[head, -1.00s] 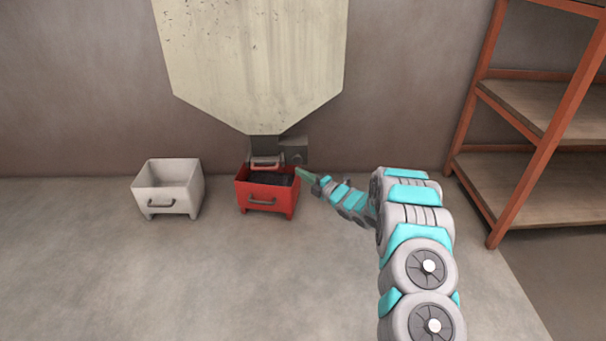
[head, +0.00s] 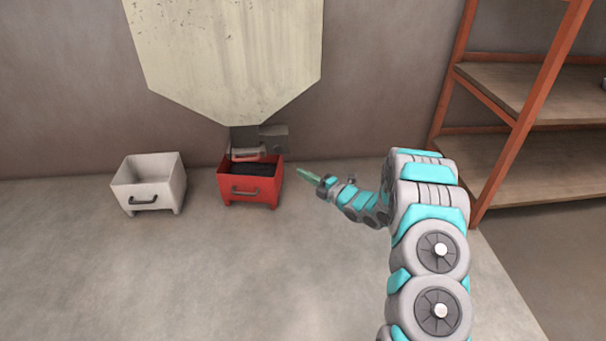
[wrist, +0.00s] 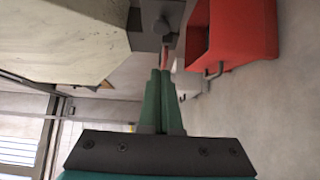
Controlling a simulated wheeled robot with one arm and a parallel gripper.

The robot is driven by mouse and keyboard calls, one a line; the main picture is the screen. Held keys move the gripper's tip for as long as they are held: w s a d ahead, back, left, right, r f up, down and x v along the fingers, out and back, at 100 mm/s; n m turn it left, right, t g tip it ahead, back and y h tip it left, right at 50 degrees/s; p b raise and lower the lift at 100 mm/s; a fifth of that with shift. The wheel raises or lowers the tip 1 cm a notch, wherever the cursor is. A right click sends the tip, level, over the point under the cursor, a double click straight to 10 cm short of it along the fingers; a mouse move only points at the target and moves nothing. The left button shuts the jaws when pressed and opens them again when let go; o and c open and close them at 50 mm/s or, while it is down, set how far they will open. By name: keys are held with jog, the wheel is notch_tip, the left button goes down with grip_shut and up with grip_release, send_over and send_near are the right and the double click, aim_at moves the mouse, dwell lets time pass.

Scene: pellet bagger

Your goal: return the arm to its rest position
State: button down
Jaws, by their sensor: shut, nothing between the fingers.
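My gripper (head: 307,174) is at the end of my arm, right of the red bin and apart from it in the head view. Its green fingers are together and empty; they also show shut in the wrist view (wrist: 161,85). The red bin (head: 246,192) stands on the floor under the hopper (head: 228,60) and holds dark material. A grey outlet with a handle (head: 248,153) sits between the hopper and the bin. In the wrist view the red bin (wrist: 262,35) is at the upper right and the outlet (wrist: 158,22) at the top.
An empty white bin (head: 148,187) stands left of the red one. A shelf rack with orange posts (head: 517,140) stands at the right, close to my arm. The floor (head: 200,280) in front of the bins is clear.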

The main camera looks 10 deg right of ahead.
jog(key=shift+r, duration=0.1)
jog(key=d+r+m+g+h+p, duration=0.1)
jog(key=d+r+m+h+p, duration=0.2)
jog(key=d+r+m+h, duration=0.6)
jog(key=s+d+r+m+g+h+p, duration=0.1)
jog(key=s+d+r+m+g+h, duration=0.15)
jog(key=s+r, duration=0.3)
jog(key=s+d+r+m+g+h+p, duration=0.1)
jog(key=s+r+m+p, duration=0.1)
jog(key=s+r+m, duration=0.3)
jog(key=s+a+r+m+g+p, duration=0.1)
jog(key=s+a+r+m+g, duration=0.2)
jog(key=s, duration=1.3)
jog(key=s+a+r+m+g+p, duration=0.2)
jog(key=s+a+r+m+g, duration=0.1)
jog(key=s, duration=1.2)
jog(key=s+a+r+m+g+p, duration=0.2)
jog(key=s+g, duration=0.3)
jog(key=s, duration=1.1)
jog(key=shift+s+a+r+m+y, duration=0.4)
jog(key=shift+r+m, duration=0.1)
jog(key=shift+m, duration=0.25)
